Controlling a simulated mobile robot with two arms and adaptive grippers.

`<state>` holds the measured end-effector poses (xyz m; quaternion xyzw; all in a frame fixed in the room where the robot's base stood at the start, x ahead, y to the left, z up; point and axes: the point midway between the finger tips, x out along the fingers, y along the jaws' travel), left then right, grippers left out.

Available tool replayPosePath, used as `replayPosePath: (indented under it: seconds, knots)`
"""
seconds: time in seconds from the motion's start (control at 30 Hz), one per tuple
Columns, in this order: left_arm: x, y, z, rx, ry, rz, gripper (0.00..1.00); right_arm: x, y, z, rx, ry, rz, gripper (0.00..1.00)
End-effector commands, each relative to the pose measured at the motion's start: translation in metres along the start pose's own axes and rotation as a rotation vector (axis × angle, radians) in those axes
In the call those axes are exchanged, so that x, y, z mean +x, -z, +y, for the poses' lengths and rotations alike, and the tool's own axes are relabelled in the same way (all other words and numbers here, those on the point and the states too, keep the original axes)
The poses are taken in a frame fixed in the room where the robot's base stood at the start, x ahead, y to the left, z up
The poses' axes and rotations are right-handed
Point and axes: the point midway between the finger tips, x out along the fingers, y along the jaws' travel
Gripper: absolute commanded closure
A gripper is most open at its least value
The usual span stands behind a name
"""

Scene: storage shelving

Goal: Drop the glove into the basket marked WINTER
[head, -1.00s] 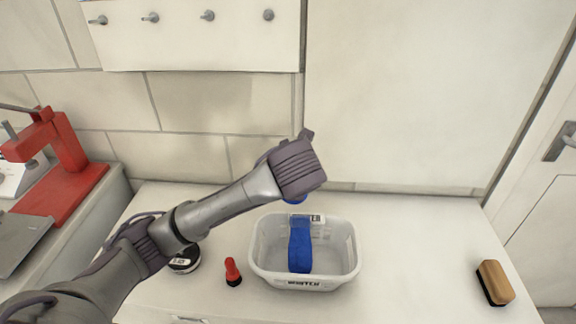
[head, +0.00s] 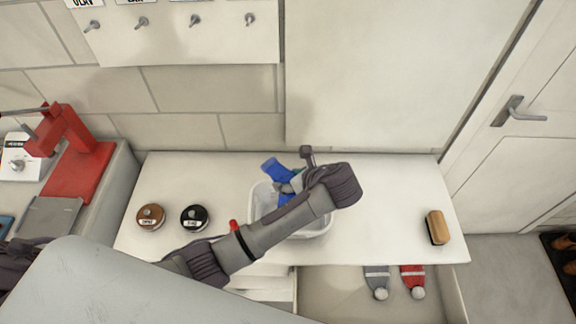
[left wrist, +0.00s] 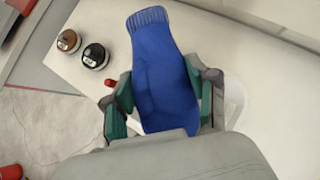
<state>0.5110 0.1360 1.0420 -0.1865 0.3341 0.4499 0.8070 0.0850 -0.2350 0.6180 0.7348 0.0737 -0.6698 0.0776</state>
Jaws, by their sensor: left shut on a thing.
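The blue glove (head: 275,169) is held in my left gripper (head: 292,183) at the white basket (head: 253,205), with its cuff reaching toward the back. In the left wrist view the glove (left wrist: 160,75) fills the space between the green-padded fingers of the left gripper (left wrist: 160,98). The gripper is shut on it. More blue shows lower down by the basket, partly covered by my arm. I cannot tell how far the glove is above the basket floor. My arm hides the basket's front and its label. My right gripper is not in view.
Brown (head: 150,217) and black (head: 194,218) round tins stand left of the basket. A red object (head: 233,226) is mostly hidden by my arm. A brush (head: 437,227) lies at the right. Below, an open drawer holds grey (head: 377,281) and red (head: 412,280) knit hats.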

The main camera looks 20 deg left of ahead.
Motion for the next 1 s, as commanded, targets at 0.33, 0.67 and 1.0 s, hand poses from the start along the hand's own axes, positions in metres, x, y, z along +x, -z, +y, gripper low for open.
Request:
replayPosePath:
  seconds: [0.33, 0.67, 1.0]
  knots:
    - [0.028, 0.028, 0.000, 0.002, -0.001, 0.000, 0.77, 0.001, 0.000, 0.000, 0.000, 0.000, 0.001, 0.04]
    - [0.040, 0.039, 0.000, 0.001, 0.001, 0.000, 0.77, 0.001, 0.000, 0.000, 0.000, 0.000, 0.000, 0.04]
    - [0.040, 0.039, 0.000, 0.001, 0.001, 0.000, 0.19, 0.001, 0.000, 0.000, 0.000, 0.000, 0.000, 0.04]
